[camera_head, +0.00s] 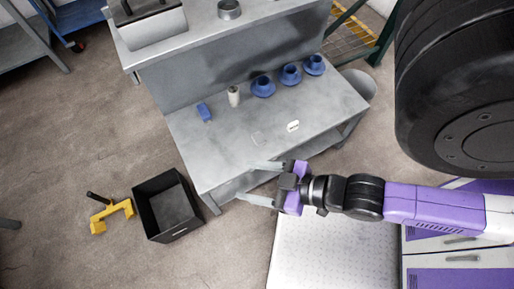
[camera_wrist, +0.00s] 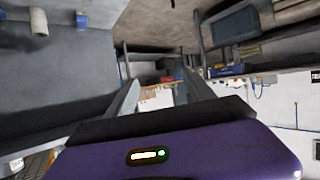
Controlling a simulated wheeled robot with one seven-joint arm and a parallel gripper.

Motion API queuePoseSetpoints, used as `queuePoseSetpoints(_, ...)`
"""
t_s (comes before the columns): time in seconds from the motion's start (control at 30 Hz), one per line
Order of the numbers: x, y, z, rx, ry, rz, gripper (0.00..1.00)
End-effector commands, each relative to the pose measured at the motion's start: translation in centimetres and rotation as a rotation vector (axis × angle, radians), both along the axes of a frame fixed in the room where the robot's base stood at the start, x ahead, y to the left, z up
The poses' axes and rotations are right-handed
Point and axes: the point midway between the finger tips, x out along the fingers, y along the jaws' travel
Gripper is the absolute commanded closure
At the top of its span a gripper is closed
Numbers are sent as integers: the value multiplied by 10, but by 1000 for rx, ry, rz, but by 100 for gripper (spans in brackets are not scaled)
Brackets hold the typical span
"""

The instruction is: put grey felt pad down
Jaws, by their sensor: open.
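A thin grey square (camera_head: 257,138), which looks like the felt pad, lies flat on the grey workbench (camera_head: 220,150), near its front edge. It barely stands out from the bench top. My gripper (camera_head: 242,181) is open with nothing between its fingers. It is in front of the bench's front edge, apart from the pad, with the fingers pointing left in the head view. In the wrist view, the open fingers (camera_wrist: 150,72) reach forward with empty space between them. I cannot make out the pad in the wrist view.
On the bench are a white oval piece (camera_head: 293,126), a blue block (camera_head: 204,112), a pale cylinder (camera_head: 233,96) and three blue cups on saucers (camera_head: 263,87). A black bin (camera_head: 148,190) and a yellow tool (camera_head: 113,215) are on the floor at left.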

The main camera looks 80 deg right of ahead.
Motion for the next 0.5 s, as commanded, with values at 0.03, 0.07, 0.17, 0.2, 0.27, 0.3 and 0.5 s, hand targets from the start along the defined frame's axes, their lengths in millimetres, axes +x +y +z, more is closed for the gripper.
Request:
queuePoseSetpoints(0.03, -6, 9, 22, 8, -37, 31, 38)
queuePoseSetpoints(0.07, -9, 14, 33, 12, -60, 44, 38)
queuePoseSetpoints(0.17, -13, 24, 64, 27, -119, 77, 38)
queuePoseSetpoints(0.2, -15, 26, 73, 31, -136, 85, 38)
queuePoseSetpoints(0.27, -15, 28, 81, 34, -153, 92, 38)
queuePoseSetpoints(0.3, -16, 29, 84, 36, -158, 95, 38)
queuePoseSetpoints(0.5, -16, 29, 86, 36, -163, 96, 38)
